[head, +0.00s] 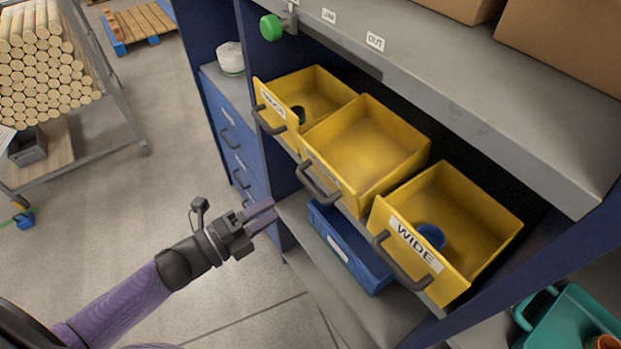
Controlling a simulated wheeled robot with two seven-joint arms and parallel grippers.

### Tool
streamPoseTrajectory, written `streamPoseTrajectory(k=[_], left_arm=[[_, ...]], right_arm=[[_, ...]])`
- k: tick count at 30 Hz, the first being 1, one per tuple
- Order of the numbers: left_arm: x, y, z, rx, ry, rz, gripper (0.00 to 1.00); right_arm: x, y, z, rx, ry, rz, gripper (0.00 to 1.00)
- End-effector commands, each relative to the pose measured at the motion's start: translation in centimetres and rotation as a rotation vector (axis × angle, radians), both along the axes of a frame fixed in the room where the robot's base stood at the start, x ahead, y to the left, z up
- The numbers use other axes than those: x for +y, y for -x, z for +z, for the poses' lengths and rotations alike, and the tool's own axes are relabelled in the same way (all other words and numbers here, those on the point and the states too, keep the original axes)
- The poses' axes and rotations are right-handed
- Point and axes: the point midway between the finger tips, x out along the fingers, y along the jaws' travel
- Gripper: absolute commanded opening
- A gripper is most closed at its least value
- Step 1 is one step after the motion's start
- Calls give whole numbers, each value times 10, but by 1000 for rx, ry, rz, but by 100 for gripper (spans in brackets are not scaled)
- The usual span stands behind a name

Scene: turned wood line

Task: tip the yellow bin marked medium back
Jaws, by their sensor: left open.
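Three yellow bins with dark handles stand in a row in the blue shelving. The right bin (471,215) is labelled WIDE and has a blue round thing inside. The middle bin (385,145) looks empty; its label is seen too steeply to read. The left bin (325,88) has a label I cannot read clearly and a small dark thing inside. No label reading medium is legible. My left gripper (268,213) is open and empty, in front of the shelving, below and left of the middle bin's handle (317,184), apart from it. My right gripper is not in view.
A grey shelf edge (480,98) overhangs the bins, with cardboard boxes (562,38) on top. A blue tray (345,252) sits below the bins. A teal bin (570,325) is at lower right. Blue drawers (230,135) stand left. The floor around my left arm is clear.

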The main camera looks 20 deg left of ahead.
Motion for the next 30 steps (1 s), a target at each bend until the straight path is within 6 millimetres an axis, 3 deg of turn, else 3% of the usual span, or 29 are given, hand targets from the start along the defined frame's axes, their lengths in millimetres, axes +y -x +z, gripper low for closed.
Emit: streamPoseTrajectory(k=[12,25,30], left_arm=[[-52,-66,4,-9,-2,-6,53],[-61,-76,5,-6,-2,-5,53],[-60,-76,5,-6,-2,-5,17]], right_arm=[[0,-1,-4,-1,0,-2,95],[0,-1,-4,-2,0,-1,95],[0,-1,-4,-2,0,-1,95]])
